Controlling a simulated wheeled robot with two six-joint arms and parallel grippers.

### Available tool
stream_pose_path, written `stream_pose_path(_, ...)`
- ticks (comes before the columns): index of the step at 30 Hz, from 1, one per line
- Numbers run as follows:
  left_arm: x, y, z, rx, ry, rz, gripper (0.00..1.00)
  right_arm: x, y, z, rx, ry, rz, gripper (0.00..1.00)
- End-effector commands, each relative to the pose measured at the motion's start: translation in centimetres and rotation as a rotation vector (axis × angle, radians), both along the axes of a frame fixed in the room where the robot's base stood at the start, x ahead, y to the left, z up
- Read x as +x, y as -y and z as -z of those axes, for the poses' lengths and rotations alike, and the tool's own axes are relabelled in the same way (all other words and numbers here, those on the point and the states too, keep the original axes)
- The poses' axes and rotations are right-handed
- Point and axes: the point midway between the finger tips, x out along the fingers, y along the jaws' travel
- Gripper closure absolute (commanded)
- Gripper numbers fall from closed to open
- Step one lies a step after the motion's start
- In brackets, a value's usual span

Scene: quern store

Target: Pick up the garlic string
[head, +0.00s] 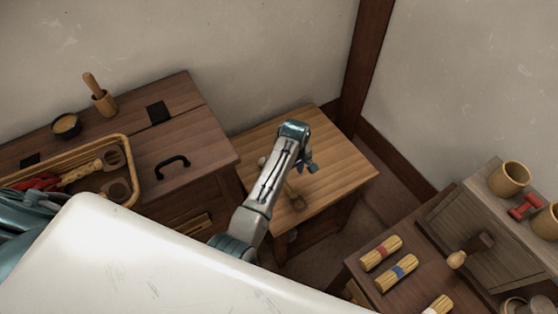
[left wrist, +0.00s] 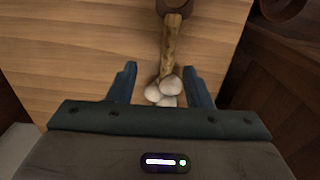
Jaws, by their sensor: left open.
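The garlic string shows in the left wrist view as white bulbs (left wrist: 163,92) with a tan braided stem (left wrist: 171,48) running up to a brown end. It lies on the light wooden table. In the head view its stem (head: 291,191) shows beside my forearm, which covers part of it. My left gripper (left wrist: 160,85) is open, with its two blue fingers on either side of the bulbs and a gap to each. In the head view my left gripper (head: 311,167) is over the table. I cannot tell its height above the tabletop. My right gripper is not in view.
The small table (head: 345,172) is otherwise mostly clear. A dark chest (head: 190,135) with a black handle and a wicker tray (head: 130,150) stands to its left. A lower-right bench holds tied bundles (head: 397,272) and a mallet (head: 470,250). Walls close the back.

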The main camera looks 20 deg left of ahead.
Motion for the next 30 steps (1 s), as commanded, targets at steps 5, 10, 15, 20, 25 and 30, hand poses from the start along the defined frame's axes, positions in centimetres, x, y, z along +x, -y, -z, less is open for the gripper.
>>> stream_pose_path(5,-0.1,-0.2,2.8,0.002,-0.004,0.0,0.55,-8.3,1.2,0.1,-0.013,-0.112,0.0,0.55)
stream_pose_path(10,-0.1,-0.2,4.0,0.001,-0.001,0.0,0.55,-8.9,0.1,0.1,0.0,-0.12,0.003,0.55)
stream_pose_path(15,-0.2,-0.2,5.8,0.002,-0.003,0.001,0.55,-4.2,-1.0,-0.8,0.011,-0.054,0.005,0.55)
stream_pose_path(20,-0.3,-0.3,8.0,0.002,-0.003,0.001,0.55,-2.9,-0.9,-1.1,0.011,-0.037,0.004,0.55)
stream_pose_path(25,-0.3,-0.3,9.1,0.002,-0.001,0.0,0.55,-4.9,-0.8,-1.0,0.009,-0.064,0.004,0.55)
stream_pose_path(30,-0.3,-0.3,9.2,0.002,0.001,0.0,0.55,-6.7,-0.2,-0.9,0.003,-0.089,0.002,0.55)
